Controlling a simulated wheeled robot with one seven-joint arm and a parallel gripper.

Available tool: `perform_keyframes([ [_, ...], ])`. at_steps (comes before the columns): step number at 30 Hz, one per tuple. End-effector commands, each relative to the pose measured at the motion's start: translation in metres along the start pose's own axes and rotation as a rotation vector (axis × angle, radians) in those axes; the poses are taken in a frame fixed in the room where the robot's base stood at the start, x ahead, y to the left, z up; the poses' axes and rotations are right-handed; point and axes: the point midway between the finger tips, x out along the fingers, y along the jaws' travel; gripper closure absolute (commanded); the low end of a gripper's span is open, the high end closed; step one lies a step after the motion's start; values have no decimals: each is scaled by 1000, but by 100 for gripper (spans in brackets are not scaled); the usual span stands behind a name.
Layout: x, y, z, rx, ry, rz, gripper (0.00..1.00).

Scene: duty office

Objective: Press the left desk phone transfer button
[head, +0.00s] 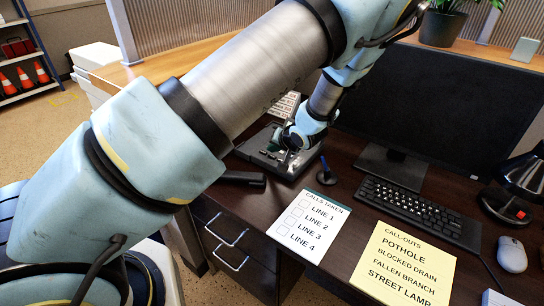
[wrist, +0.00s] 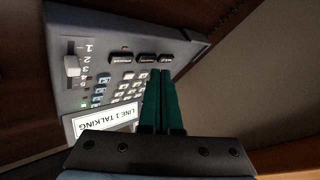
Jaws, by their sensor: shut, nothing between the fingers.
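A grey desk phone (head: 262,150) stands on the dark desk, partly hidden behind my arm. In the wrist view the phone (wrist: 95,30) shows a keypad, a slider (wrist: 72,66), and a row of dark oval buttons (wrist: 147,58) whose labels I cannot read. Its display (wrist: 106,121) reads "LINE 1 TALKING". My gripper (wrist: 161,73) is shut and empty, its green fingers pointing at the phone. The fingertips show just below the rightmost dark buttons; I cannot tell whether they touch. In the head view my gripper (head: 287,152) is over the phone.
A "Calls taken" sheet (head: 309,226), a yellow call-outs sheet (head: 402,265), a keyboard (head: 420,208), a monitor (head: 430,105) and a mouse (head: 512,254) occupy the right.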

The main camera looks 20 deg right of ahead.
Motion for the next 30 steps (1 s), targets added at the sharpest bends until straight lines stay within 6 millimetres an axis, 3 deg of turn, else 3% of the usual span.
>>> perform_keyframes([
  [30, 6, 4, 4, 0, 0, 0, 100],
])
